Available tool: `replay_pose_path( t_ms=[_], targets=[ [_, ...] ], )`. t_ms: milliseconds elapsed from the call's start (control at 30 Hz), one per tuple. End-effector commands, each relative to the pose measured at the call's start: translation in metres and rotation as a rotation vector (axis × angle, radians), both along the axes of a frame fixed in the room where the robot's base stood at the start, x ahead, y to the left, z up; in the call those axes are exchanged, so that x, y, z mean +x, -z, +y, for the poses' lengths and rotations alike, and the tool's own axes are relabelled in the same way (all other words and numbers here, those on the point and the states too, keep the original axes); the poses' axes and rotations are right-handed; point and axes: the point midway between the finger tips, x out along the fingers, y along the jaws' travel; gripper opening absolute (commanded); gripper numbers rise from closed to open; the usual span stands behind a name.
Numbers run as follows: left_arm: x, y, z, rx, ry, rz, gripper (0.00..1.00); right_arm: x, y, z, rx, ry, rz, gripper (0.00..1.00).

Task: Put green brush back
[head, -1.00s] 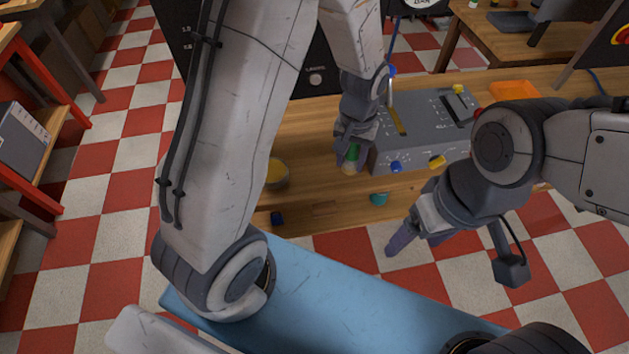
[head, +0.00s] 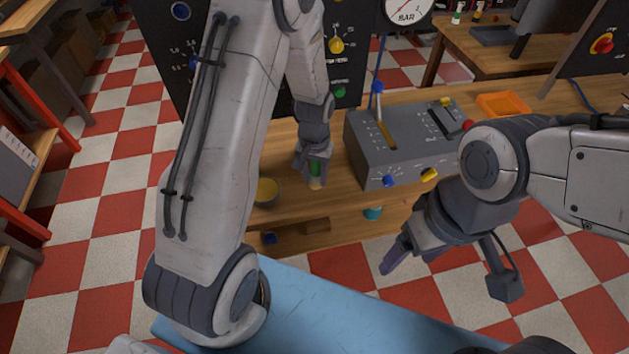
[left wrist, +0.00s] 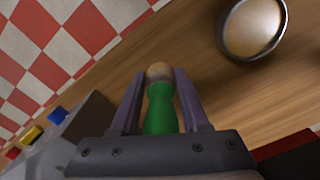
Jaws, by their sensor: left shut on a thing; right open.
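The green brush (head: 316,170) is held in my left gripper (head: 314,177), upright or nearly so, over the front part of the wooden bench. In the left wrist view the green brush (left wrist: 160,108) has a pale rounded end and lies between the two fingers of my left gripper (left wrist: 160,100), which are shut on it. I cannot tell if the brush touches the bench. My right gripper (head: 400,256) is open and empty, in front of the bench and low at the right.
A grey control box (head: 405,140) with levers and coloured knobs stands right of my left gripper. An orange tray (head: 502,104) lies further right. A dark panel (head: 345,75) with knobs rises behind the bench. A teal thing (head: 373,213) and a blue thing (head: 269,238) show below the bench top.

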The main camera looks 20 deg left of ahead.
Motion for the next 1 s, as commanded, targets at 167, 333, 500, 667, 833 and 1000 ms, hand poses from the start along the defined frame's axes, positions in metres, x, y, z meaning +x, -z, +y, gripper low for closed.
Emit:
replay_pose_path(
  t_ms=[167,333,500,667,833,1000],
  targets=[
    [-0.001,0.026,0.000,0.000,0.001,0.004,0.00,0.000,-0.005,0.000,0.000,0.000,0.000,0.76],
    [0.000,0.031,-0.001,0.000,0.001,0.001,0.00,0.000,-0.005,0.000,0.000,0.000,0.000,0.76],
    [-0.001,0.031,-0.001,0.000,0.001,0.001,0.00,0.000,-0.004,0.000,0.000,0.000,0.000,0.76],
    [-0.001,0.033,-0.001,0.000,0.001,0.001,0.68,0.000,-0.003,0.000,0.000,0.000,0.000,0.76],
    [-0.001,0.033,-0.001,0.000,0.001,0.001,0.75,0.000,-0.003,0.000,0.000,0.000,0.000,0.76],
    [-0.001,0.032,-0.001,0.000,0.000,0.001,0.75,0.000,-0.004,0.000,0.000,0.000,0.000,0.76]
  ],
)
